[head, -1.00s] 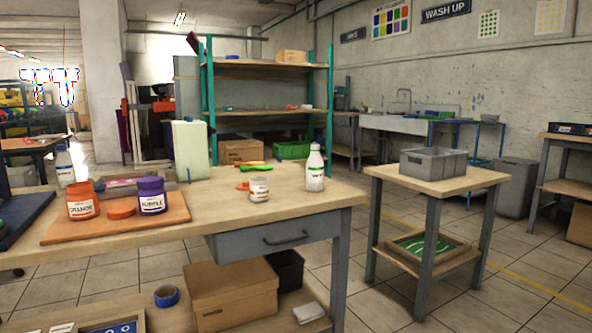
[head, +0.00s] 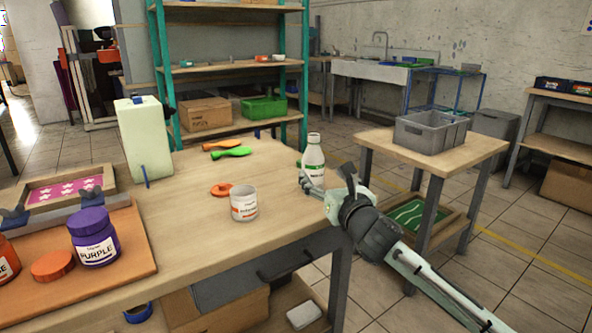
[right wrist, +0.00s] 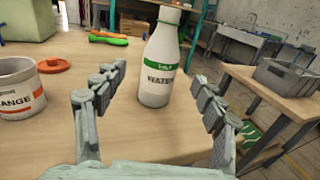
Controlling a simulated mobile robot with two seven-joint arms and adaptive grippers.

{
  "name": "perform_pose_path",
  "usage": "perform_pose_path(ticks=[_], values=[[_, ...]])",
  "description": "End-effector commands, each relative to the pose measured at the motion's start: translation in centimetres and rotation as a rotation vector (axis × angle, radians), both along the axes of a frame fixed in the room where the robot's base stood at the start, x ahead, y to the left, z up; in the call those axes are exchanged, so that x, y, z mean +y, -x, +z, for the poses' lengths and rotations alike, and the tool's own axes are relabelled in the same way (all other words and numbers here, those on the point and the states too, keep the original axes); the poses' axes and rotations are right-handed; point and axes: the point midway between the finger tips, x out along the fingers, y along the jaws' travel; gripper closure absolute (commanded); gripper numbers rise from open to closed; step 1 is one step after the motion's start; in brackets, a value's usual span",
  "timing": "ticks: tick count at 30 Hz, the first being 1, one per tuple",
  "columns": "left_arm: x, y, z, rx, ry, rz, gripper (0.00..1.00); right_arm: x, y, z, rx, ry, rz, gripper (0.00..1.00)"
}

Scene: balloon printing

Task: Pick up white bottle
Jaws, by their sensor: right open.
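The white bottle (head: 313,160) stands upright near the right edge of the workbench (head: 195,200). It has a green band and a label reading WATER, which shows in the right wrist view (right wrist: 160,62). My right gripper (head: 318,184) is at the bottle's near right side in the head view and hides part of its lower body. In the right wrist view my right gripper (right wrist: 158,95) is open, with one finger on each side of the bottle's line and the bottle just ahead of the fingertips. My left gripper is not in view.
A white cup (head: 243,205) with an orange label and an orange lid (head: 221,189) stand left of the bottle. Green and orange tools (head: 230,151) lie behind. A purple jar (head: 95,240) is at left. A grey bin (head: 430,133) sits on a side table.

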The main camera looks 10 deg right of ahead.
Motion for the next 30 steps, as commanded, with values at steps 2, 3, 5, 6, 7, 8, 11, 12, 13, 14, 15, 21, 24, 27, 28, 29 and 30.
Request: perform_pose_path(ticks=[2, 3, 5, 6, 7, 8, 11, 12, 13, 14, 15, 21, 24, 27, 28, 29, 30], values=[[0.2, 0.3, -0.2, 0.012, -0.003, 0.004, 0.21, -0.3, -0.2, 0.2, -0.003, 0.027, -0.006, 0.30], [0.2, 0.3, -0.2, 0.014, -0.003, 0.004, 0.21, -0.3, -0.3, 0.2, -0.003, 0.031, -0.007, 0.30], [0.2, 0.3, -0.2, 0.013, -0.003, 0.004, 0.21, -0.3, -0.6, 0.2, -0.003, 0.030, -0.007, 0.30], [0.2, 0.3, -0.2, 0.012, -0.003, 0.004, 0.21, -0.3, -0.9, 0.2, -0.003, 0.029, -0.008, 0.30], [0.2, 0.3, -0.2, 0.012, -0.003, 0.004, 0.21, -0.3, -1.2, 0.2, -0.003, 0.028, -0.008, 0.30], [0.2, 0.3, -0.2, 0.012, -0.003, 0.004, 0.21, -0.2, -1.6, 0.3, -0.004, 0.026, -0.008, 0.30], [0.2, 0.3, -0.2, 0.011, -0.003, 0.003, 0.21, -0.2, -2.7, 0.2, -0.003, 0.026, -0.007, 0.30], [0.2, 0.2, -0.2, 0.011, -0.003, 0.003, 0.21, -0.1, -3.1, 0.2, -0.004, 0.024, -0.006, 0.30], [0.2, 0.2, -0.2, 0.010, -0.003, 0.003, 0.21, -0.1, -3.5, 0.1, -0.003, 0.023, -0.006, 0.30], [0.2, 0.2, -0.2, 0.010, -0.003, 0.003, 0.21, -0.1, -3.8, 0.0, -0.002, 0.023, -0.007, 0.30], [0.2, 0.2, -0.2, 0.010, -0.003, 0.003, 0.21, 0.0, -4.4, -0.1, -0.003, 0.022, -0.006, 0.30], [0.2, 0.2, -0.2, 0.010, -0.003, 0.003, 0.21, 0.1, -7.3, -0.3, -0.003, 0.023, -0.006, 0.30], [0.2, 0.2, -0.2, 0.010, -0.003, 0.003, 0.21, 0.1, -7.9, -0.3, -0.003, 0.024, -0.005, 0.30], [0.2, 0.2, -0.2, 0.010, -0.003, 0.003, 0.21, 0.2, -8.0, -0.3, -0.003, 0.025, -0.004, 0.30], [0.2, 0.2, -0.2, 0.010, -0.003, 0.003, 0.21, 0.2, -8.0, -0.3, -0.003, 0.025, -0.004, 0.30], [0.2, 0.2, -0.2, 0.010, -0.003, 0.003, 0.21, 0.2, -8.0, -0.3, -0.003, 0.025, -0.004, 0.30], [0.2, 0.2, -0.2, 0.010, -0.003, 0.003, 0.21, 0.1, -7.9, -0.3, -0.003, 0.025, -0.005, 0.30]])
